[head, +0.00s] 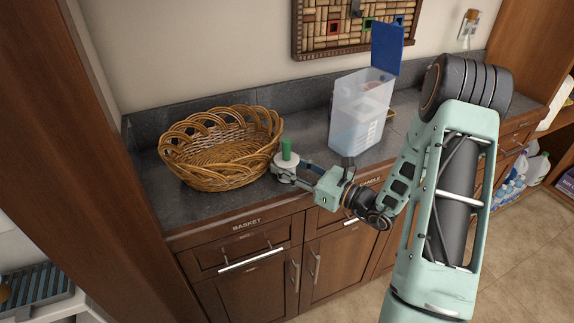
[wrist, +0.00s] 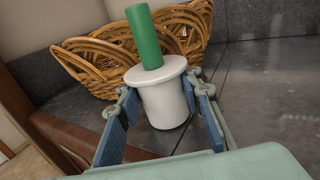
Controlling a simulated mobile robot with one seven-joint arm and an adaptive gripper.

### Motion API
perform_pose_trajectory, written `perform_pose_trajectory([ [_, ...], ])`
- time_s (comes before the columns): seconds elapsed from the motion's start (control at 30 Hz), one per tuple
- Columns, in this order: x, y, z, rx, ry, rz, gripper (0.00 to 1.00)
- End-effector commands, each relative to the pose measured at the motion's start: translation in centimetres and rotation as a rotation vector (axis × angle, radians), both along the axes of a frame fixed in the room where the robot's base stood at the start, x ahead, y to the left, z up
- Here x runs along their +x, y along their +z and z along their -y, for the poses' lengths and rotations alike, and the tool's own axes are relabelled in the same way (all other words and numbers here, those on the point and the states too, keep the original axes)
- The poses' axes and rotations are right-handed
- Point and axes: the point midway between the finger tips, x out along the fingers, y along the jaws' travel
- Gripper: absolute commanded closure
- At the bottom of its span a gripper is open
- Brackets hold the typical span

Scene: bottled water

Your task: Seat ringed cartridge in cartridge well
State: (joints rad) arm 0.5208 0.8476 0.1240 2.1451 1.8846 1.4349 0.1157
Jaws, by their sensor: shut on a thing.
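The ringed cartridge is a white cylinder (wrist: 166,103) with a wide rim and a green post (wrist: 145,38) on top. In the head view its green post (head: 287,149) stands upright near the counter's front edge. My gripper (head: 284,177) is shut on the white body, one finger on each side. I cannot tell if its base touches the counter. A clear pitcher (head: 352,125) stands to the right on the counter, its blue lid (head: 387,48) raised at the back. A cartridge well inside the pitcher cannot be made out clearly.
A wicker basket (head: 215,178) stands left of the cartridge, close behind it in the wrist view (wrist: 88,72). A backsplash and wall rise behind. Drawers and cabinet doors (head: 235,262) lie below the front edge.

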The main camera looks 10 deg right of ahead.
Motion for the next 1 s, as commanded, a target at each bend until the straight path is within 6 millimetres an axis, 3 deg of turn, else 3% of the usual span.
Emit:
perform_pose_trajectory([
  [0.07, 0.0, -0.4, 0.0, 0.000, 0.000, 0.000, 0.91],
  [0.1, 0.0, -0.4, 0.0, 0.000, 0.000, 0.000, 0.66],
  [0.27, 0.0, -0.3, 0.0, 0.000, 0.000, 0.000, 0.49],
  [0.63, 0.0, 0.3, 0.0, 0.000, 0.000, 0.000, 0.49],
  [1.0, -5.1, -0.1, 5.5, -0.001, -0.005, -0.001, 0.49],
])
